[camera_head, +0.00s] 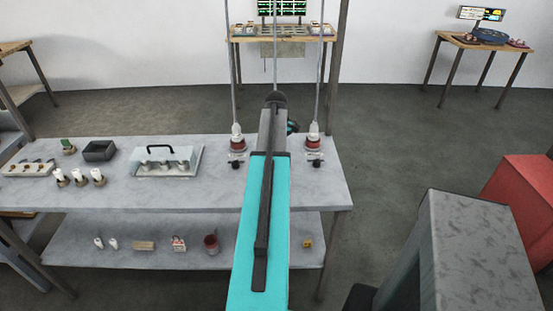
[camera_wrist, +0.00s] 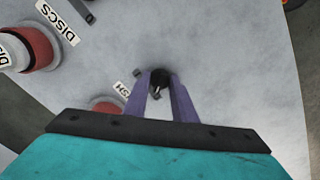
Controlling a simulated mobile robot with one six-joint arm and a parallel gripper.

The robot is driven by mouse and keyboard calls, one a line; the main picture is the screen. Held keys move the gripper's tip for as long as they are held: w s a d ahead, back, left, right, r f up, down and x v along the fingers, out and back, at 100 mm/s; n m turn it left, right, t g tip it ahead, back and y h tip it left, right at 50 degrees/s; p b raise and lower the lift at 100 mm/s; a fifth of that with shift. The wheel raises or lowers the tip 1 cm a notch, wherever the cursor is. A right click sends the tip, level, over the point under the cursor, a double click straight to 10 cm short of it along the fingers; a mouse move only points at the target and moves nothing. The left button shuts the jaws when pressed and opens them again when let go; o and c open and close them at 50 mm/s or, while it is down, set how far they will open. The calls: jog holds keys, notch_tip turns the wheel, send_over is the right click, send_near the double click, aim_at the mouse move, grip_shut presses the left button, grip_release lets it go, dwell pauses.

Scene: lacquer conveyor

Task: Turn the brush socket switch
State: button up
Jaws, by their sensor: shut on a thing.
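The brush socket switch (camera_wrist: 160,78) is a small dark round knob on the grey tabletop in the wrist view. My gripper (camera_wrist: 161,84) has its two purple fingers on either side of it and is shut on it. A label (camera_wrist: 121,89) beside it is partly covered by a finger; only its last letters, "SH", can be read. A red socket (camera_wrist: 103,104) shows in part beside the left finger. In the head view my arm hides the gripper and this switch.
Red sockets with hanging cords stand at left (camera_head: 237,145) and right (camera_head: 313,140) of my arm, each with a dark knob in front. A "DISCS" label (camera_wrist: 57,22) marks another socket.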

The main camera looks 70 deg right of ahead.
jog(key=shift+w, duration=0.1)
dwell(0.3)
jog(key=o, duration=1)
jog(key=shift+o, duration=0.2)
jog(key=shift+r, duration=0.1)
notch_tip(320, 180, up, 14)
jog(key=b, duration=0.2)
jog(key=shift+f+b, duration=0.2)
jog(key=shift+b, duration=0.1)
jog(key=shift+r, duration=0.1)
